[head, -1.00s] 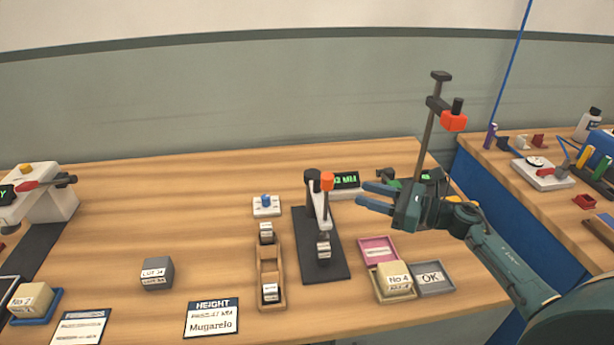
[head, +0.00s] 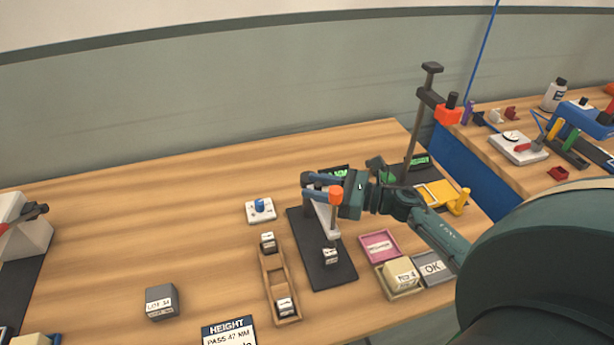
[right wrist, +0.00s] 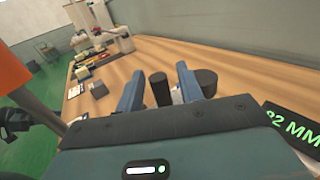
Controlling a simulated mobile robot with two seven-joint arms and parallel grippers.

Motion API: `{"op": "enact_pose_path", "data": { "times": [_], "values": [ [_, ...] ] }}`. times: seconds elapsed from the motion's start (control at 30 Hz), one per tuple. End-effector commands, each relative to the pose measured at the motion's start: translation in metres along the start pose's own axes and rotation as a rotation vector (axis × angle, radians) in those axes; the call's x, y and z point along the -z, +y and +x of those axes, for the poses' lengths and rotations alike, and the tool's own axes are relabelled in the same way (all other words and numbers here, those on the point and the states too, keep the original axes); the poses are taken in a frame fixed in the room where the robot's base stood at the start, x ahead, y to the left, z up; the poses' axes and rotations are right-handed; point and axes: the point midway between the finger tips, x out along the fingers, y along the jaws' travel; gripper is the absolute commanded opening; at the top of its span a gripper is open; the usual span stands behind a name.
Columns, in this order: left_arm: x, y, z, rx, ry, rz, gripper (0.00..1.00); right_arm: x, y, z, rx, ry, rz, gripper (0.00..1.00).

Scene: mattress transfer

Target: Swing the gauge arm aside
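The gauge stands on a black base plate (head: 322,270) mid-table in the head view, with a pale arm (head: 325,218) and an orange knob (head: 335,194). A small labelled block (head: 331,256) sits on the plate by the arm's lower end. My right gripper (head: 308,187) is at the gauge's top, partly behind the orange knob. In the right wrist view its blue fingers (right wrist: 159,90) are apart, with a dark upright cylinder (right wrist: 160,88) between them; contact cannot be told. An orange part (right wrist: 12,72) shows close at left there. My left gripper is not in view.
A wooden rack (head: 281,285) with small blocks lies left of the plate. Pink (head: 380,246) and grey OK (head: 433,267) trays and a block marked No 4 (head: 401,273) lie right. A post with an orange clamp (head: 447,115) rises behind my right arm. A display (right wrist: 290,125) reads 82 MM.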

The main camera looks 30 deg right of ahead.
Motion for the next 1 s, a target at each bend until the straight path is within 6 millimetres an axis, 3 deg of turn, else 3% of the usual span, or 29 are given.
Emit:
{"op": "enact_pose_path", "data": {
  "times": [0.33,0.77,1.0],
  "values": [
    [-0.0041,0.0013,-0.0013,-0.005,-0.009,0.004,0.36,0.0007,0.001,-0.0001,0.001,0.0,0.0,0.36],
    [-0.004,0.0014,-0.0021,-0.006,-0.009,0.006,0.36,0.0004,0.001,0.0,0.0,0.0,0.0,0.01],
    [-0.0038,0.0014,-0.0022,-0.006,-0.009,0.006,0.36,0.0002,0.001,0.0001,0.0,0.0,0.0,0.0]
  ]
}}
